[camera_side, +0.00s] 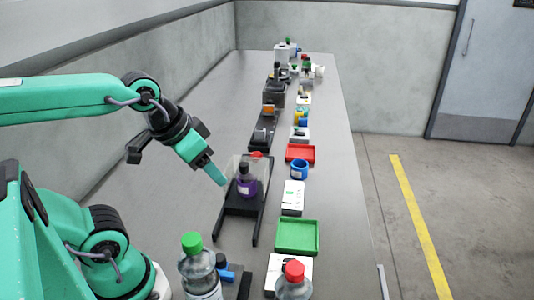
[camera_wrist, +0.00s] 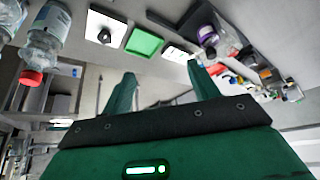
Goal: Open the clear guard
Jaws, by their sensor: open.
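The clear guard (camera_side: 233,166) is a see-through panel on a black station (camera_side: 238,208) in the middle of the bench. A bottle with purple contents (camera_side: 246,187) stands at the guard, partly seen through it. Whether the guard is fully shut is hard to tell. My gripper (camera_side: 219,179) is just left of the guard in the side view, pointing down and right, apparently apart from it. In the wrist view my gripper (camera_wrist: 163,84) shows two green fingers spread with nothing between them. The purple bottle also shows in the wrist view (camera_wrist: 207,34), beyond the right finger.
A green tray (camera_side: 297,237), a white device (camera_side: 293,197), a blue cup (camera_side: 299,170) and a red tray (camera_side: 300,153) line the right side. Bottles with a green cap (camera_side: 192,242) and a red cap (camera_side: 294,272) stand in front. The bench left of the station is clear.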

